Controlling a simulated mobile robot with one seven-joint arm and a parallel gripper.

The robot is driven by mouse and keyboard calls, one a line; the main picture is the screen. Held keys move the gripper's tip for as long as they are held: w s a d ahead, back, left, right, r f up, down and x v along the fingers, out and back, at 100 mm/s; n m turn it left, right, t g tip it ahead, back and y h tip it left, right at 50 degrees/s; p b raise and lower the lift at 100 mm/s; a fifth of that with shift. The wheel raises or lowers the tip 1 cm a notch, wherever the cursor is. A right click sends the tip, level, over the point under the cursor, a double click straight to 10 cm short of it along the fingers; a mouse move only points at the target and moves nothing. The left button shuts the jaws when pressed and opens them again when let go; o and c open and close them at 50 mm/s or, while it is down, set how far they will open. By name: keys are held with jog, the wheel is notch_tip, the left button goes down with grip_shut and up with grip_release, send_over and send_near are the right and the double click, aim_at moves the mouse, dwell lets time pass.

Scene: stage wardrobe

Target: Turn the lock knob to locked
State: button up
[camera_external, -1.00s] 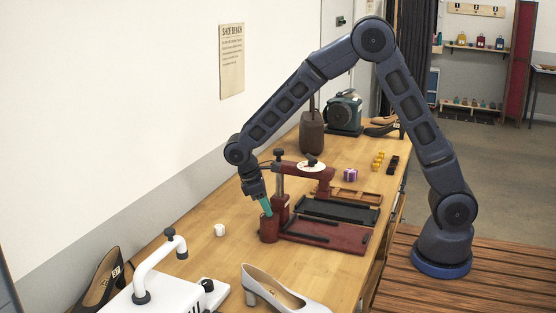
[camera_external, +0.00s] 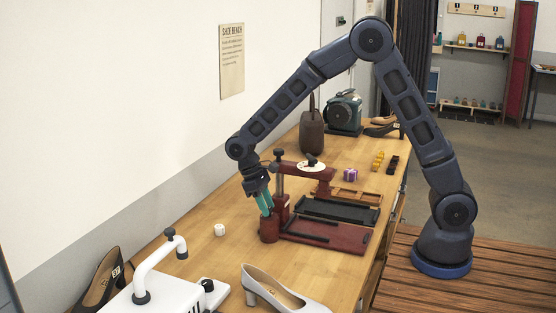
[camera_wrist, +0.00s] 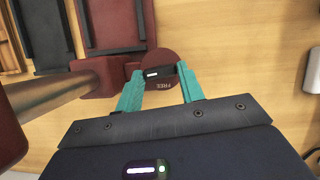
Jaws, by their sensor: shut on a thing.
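The lock knob (camera_wrist: 160,72) is a small black bar with a white mark, on top of a dark red round post (camera_wrist: 160,57). The post stands at the near left corner of the dark red press (camera_external: 330,234) in the external view. The word FREE (camera_wrist: 159,85) shows upside down on the post's top beside the knob. My gripper (camera_wrist: 160,71) points down at the post, its teal fingers shut on the two ends of the knob. In the external view my gripper (camera_external: 266,214) hides the knob. A locked marking cannot be made out.
The press column (camera_wrist: 50,95) stands close to my gripper. Bare wood lies around the post's outer side.

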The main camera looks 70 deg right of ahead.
jog(key=o, duration=1)
jog(key=v, duration=1)
jog(key=shift+r, duration=0.4)
jog(key=shift+w, duration=0.1)
